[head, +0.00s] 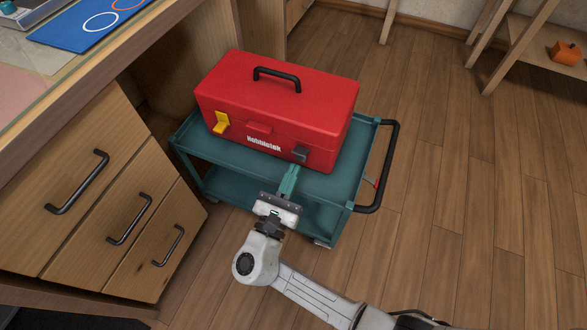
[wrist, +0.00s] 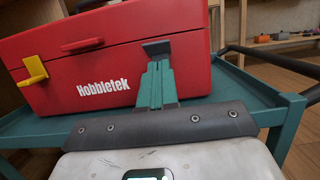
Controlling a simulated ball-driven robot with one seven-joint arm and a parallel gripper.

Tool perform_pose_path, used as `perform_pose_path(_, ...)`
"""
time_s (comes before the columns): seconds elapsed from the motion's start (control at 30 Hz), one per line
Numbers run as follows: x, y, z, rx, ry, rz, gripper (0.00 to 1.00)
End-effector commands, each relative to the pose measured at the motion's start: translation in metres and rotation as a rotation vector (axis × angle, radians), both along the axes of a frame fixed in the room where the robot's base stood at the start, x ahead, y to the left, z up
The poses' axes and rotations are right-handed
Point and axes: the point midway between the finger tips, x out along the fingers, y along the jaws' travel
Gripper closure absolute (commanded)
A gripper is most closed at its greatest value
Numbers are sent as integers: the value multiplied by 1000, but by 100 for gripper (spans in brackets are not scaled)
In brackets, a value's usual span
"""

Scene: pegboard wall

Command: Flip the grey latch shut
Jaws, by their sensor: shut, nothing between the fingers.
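A red toolbox (head: 278,110) marked "Hobbletek" has its lid down. The grey latch (head: 300,154) is a small dark tab on the right part of its front. In the wrist view the grey latch (wrist: 157,48) appears as a flat flap just above my fingertips, seeming to jut outward. My gripper (head: 291,170) has teal fingers shut together with nothing between them, pointing at the box front just below the latch. In the wrist view my gripper (wrist: 158,68) hides the latch's lower part. I cannot tell whether the fingertips touch it.
The box stands on a teal cart (head: 343,187) with a black handle (head: 388,165). A yellow latch (head: 221,123) sits on the box's left front. A wooden drawer cabinet (head: 100,190) stands close on the left. The floor to the right is clear.

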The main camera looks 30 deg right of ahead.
Motion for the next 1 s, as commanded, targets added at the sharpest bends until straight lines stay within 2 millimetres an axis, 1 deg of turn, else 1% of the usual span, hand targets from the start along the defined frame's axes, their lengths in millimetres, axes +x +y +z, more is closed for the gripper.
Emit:
perform_pose_path(0.1,3,-5,9,1,0,-2,100)
perform_pose_path(0.23,5,-7,14,0,2,-1,100)
perform_pose_path(0.67,5,-8,16,1,3,-1,100)
perform_pose_path(0.87,5,-8,21,26,21,-1,100)
perform_pose_path(1.0,5,-8,20,41,32,-1,100)
